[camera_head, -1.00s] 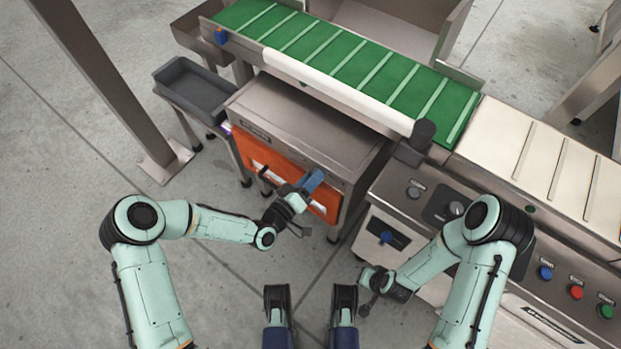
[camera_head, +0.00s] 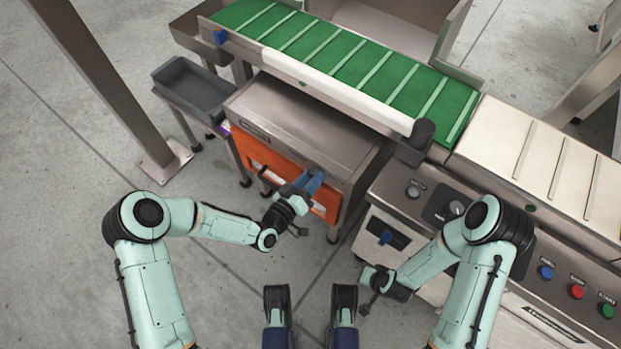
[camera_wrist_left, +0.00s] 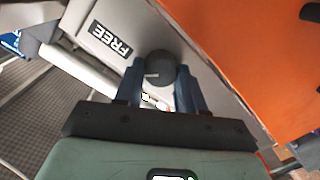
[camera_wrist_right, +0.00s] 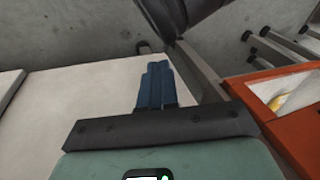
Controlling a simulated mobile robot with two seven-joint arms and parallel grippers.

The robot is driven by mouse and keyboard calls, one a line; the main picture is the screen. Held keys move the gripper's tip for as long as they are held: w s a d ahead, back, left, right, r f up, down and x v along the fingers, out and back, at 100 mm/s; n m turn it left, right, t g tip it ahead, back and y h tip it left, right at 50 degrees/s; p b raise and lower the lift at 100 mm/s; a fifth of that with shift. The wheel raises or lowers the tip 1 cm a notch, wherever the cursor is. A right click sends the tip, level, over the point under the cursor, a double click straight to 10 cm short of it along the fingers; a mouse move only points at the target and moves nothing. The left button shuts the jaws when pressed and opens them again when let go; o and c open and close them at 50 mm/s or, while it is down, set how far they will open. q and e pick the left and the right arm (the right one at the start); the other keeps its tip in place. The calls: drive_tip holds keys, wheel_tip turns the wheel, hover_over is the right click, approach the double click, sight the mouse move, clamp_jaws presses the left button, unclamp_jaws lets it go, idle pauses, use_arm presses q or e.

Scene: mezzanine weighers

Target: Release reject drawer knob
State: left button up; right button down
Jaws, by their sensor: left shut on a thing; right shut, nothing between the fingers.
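The dark round knob (camera_wrist_left: 160,68) sits on the grey cabinet face beside the orange drawer front (camera_wrist_left: 245,60). A pale mark on the knob points left in the left wrist view, and a FREE label (camera_wrist_left: 111,39) is at its upper left. My left gripper (camera_head: 312,183) is shut on the knob, with its blue fingers (camera_wrist_left: 160,85) on either side. In the head view the gripper hides the knob. The orange front (camera_head: 270,163) shows below the cabinet top. My right gripper (camera_wrist_right: 155,85) is shut and empty, away from the drawer.
The green conveyor (camera_head: 335,55) runs behind the steel cabinet (camera_head: 300,125). A grey tray (camera_head: 195,88) stands at the left near a steel post (camera_head: 110,80). A control panel with blue, red and green buttons (camera_head: 577,292) is at the right. Floor is clear at the front left.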

use_arm(q)
drive_tip(key=o, duration=1.1)
drive_tip(key=shift+c, duration=0.2)
drive_tip(key=shift+s, duration=0.1)
drive_tip(key=p+v, duration=0.2)
drive_tip(key=v, duration=1.1)
use_arm(e)
drive_tip(key=shift+g+y, duration=0.3)
drive_tip(key=shift+g, duration=0.2)
drive_tip(key=s, duration=0.1)
drive_tip(key=s+a+r, duration=0.1)
drive_tip(key=s+r, duration=0.1)
drive_tip(key=shift+s+a, duration=0.1)
drive_tip(key=shift+a, duration=0.2)
use_arm(q)
drive_tip(key=shift+s+a+r, duration=0.1)
